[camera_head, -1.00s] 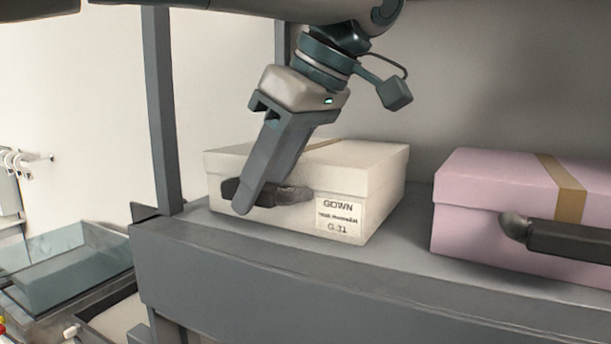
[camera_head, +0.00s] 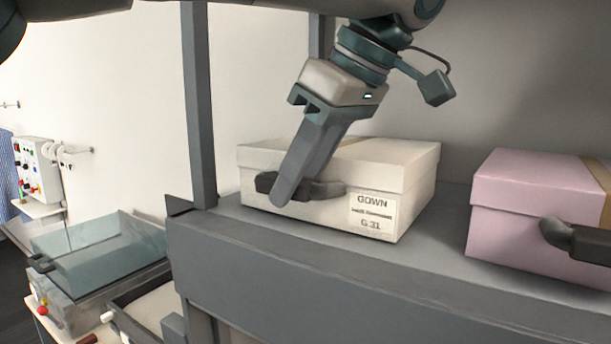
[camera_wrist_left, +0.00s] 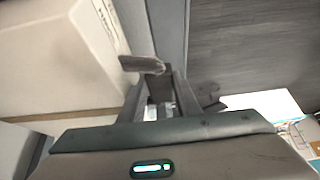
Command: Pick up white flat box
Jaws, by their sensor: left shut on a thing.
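The white flat box (camera_head: 400,177) sits on the grey shelf (camera_head: 330,270) in the head view. Its front has a label reading GOWN and G 31 and a dark handle (camera_head: 328,190). My left gripper (camera_head: 284,192) comes down from above and is shut on the handle in front of the box. In the left wrist view the pale box (camera_wrist_left: 50,60) fills the left side, and the handle (camera_wrist_left: 142,64) runs in between the fingers of my left gripper (camera_wrist_left: 160,85). My right gripper is not in view.
A pink box (camera_head: 510,205) with a dark handle stands on the shelf to the right, with a gap between. A grey upright post (camera_head: 199,110) rises left of the white box.

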